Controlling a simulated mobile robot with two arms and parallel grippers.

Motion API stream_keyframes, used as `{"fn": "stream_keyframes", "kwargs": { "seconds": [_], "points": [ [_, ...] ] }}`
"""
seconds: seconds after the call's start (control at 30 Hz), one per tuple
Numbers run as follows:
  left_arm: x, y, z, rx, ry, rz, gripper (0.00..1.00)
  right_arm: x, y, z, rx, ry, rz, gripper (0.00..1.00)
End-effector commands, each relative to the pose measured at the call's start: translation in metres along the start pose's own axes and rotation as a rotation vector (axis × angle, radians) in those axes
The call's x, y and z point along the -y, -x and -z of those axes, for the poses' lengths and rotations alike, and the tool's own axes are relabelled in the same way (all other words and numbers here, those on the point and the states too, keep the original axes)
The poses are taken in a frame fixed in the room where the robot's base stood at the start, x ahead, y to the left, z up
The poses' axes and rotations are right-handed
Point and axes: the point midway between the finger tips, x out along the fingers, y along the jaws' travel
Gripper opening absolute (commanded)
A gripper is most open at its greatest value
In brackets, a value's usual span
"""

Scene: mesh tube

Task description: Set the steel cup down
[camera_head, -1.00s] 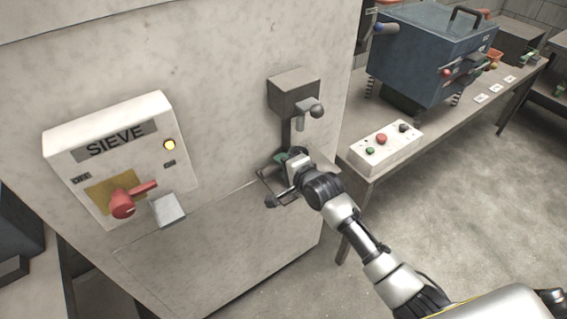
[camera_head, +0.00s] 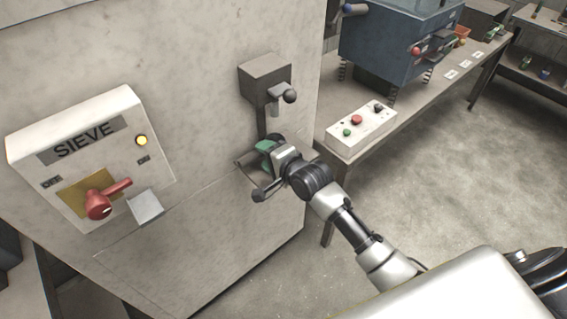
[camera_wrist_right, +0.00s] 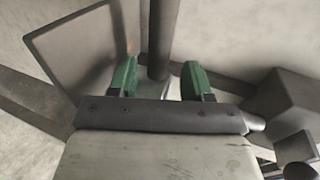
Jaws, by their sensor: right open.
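My right gripper (camera_head: 264,153) is at the small shelf below the grey spout box (camera_head: 264,82) on the pale cabinet front. Its two green fingers stand apart in the right wrist view (camera_wrist_right: 160,78), so it is open. A dark upright post (camera_wrist_right: 162,40) shows beyond the gap between them. A light grey patch low in that gap may be the steel cup, but I cannot tell. In the head view the cup is not clearly seen; the gripper may hide it. My left gripper is not in view.
A SIEVE panel (camera_head: 90,150) with a red lever (camera_head: 104,200) and a lit yellow lamp is on the cabinet at left. At right, a bench holds a white button box (camera_head: 360,130) and a blue machine (camera_head: 390,50). The floor at right is clear.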

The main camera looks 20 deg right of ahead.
Motion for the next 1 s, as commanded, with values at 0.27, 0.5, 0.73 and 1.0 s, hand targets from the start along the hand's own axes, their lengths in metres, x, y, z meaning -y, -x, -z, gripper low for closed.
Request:
{"fn": "stream_keyframes", "kwargs": {
  "seconds": [0.27,0.5,0.73,1.0],
  "points": [
    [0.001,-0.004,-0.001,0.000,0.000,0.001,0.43,-0.001,0.058,0.000,0.000,0.001,0.000,0.49],
    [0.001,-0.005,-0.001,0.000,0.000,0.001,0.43,-0.001,0.086,0.000,0.000,-0.001,0.000,0.49],
    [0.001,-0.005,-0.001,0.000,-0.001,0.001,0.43,0.000,0.089,0.000,0.000,0.000,0.000,0.49],
    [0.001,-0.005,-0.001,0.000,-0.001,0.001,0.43,-0.070,0.070,0.012,-0.036,0.115,-0.127,0.49]
  ]
}}
